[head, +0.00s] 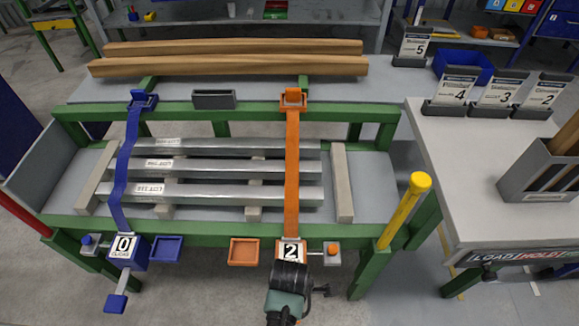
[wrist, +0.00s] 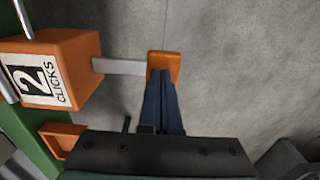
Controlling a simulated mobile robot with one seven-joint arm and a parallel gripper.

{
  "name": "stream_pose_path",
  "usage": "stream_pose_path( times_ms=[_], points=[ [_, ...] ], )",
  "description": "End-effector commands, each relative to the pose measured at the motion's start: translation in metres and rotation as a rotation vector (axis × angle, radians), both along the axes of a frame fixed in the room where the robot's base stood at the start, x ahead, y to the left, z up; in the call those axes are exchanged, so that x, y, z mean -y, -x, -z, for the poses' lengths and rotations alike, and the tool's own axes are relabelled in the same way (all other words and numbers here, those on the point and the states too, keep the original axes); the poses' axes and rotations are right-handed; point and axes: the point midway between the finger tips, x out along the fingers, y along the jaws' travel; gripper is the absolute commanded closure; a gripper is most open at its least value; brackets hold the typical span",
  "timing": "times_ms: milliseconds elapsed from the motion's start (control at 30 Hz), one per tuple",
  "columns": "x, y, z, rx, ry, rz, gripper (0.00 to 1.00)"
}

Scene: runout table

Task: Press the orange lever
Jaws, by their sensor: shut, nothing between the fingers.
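The orange ratchet box (head: 289,249) is on the front rail of the green table, with a label reading 2 clicks. In the wrist view the box (wrist: 70,65) is at left, and a grey bar runs from it to the orange lever's end paddle (wrist: 165,60). My gripper (wrist: 161,76) is shut and empty, its dark fingertips overlapping the paddle in the picture. I cannot tell if they touch it. In the head view my wrist hides the lever and the fingers. An orange strap (head: 292,170) runs from the box to the back rail.
A blue ratchet box (head: 124,247) with a blue lever (head: 117,303) is at left, labelled 0. Blue (head: 167,249) and orange (head: 243,251) trays sit between the boxes. A yellow-capped post (head: 405,210) stands at right. Metal bars (head: 220,169) lie under the straps.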

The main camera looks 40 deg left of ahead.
Motion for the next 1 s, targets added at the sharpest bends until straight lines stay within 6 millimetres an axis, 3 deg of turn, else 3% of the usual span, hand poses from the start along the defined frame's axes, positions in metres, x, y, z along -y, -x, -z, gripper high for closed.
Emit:
stream_pose_path(
  times_ms=[367,1000],
  points=[
    [0.002,0.003,0.005,0.039,-0.028,0.001,1.00],
    [0.005,0.008,0.054,0.395,-0.264,0.000,1.00]
  ],
)
